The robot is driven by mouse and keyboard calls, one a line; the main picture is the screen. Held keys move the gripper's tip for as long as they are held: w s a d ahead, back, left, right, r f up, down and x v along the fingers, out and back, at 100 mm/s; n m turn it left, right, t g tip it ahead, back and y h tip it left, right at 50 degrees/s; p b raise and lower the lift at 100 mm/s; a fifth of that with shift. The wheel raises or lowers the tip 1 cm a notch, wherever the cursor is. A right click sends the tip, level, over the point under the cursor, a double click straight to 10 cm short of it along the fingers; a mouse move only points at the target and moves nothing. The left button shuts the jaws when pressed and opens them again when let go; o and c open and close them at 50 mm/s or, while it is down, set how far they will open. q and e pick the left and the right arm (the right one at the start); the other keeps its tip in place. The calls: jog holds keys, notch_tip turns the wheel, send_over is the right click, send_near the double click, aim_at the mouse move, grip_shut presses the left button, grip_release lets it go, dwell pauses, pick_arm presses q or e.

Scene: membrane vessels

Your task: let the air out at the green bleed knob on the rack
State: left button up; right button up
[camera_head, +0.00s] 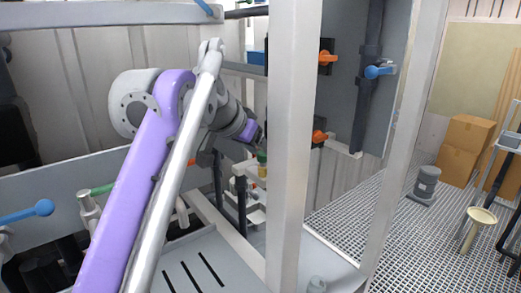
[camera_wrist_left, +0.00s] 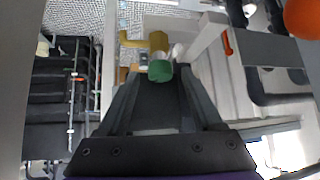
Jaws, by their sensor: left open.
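The green bleed knob (camera_wrist_left: 160,71) shows in the left wrist view at the top centre, with a yellow body (camera_wrist_left: 159,43) beyond it. In the head view the green knob (camera_head: 262,157) is small, just below the end of my left arm. My left gripper (camera_wrist_left: 161,78) is open, its dark fingers pointing at the knob, one to each side of it. I cannot tell whether the fingers touch the knob or how deep it sits between them. In the head view the fingers are mostly hidden by the wrist. My right gripper is not in view.
A white rack post (camera_head: 289,130) stands just right of the left gripper. Orange-handled valves (camera_head: 327,57) and a blue handle (camera_head: 377,71) are on the rack behind. A blue lever (camera_head: 38,208) is at the left. Cardboard boxes (camera_head: 467,137) stand on the open grated floor at right.

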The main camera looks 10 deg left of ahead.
pick_arm(q)
jog(key=shift+w, duration=0.15)
jog(key=shift+c, duration=0.4)
grip_shut()
jog(key=m+h, duration=0.1)
jog(key=m+g+h, duration=0.1)
jog(key=m, duration=0.1)
jog(key=shift+w+a, duration=0.1)
jog(key=shift+a, duration=0.1)
jog(key=shift+m+g+h, duration=0.6)
jog(key=shift+m+g, duration=0.1)
jog(key=shift+m, duration=0.5)
